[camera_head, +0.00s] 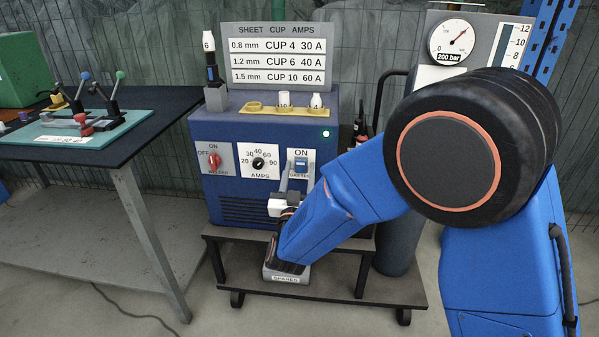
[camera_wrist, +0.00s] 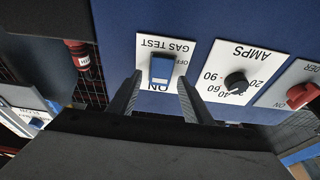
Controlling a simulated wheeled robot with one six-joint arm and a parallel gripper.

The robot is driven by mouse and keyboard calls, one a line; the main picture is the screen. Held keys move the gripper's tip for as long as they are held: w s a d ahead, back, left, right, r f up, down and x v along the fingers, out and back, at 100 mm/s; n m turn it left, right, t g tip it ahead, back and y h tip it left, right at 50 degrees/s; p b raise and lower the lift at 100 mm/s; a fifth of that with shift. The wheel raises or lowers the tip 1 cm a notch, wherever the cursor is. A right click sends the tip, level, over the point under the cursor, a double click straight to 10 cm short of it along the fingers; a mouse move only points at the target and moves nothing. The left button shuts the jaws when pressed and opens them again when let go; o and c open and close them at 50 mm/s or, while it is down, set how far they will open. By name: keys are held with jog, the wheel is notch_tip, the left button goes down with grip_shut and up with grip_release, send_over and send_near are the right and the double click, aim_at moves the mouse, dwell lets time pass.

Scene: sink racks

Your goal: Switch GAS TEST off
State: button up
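I cannot tell which way the rocker is tipped. My gripper (camera_wrist: 160,84) is open and empty, its two fingers spread on either side of the switch plate's lower picture edge. In the head view my gripper (camera_head: 288,199) is just below the switch, partly hidden by my arm.
The AMPS dial (camera_head: 258,162) and a red knob (camera_head: 214,161) sit left of the switch. A green lamp (camera_head: 326,134) glows above it. Cups stand on the welder's top. A dark cylinder (camera_head: 398,235) stands right, and a workbench (camera_head: 130,130) stands left.

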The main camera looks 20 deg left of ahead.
jog(key=v, duration=1.7)
jog(key=shift+s, duration=0.15)
jog(key=shift+d, duration=0.1)
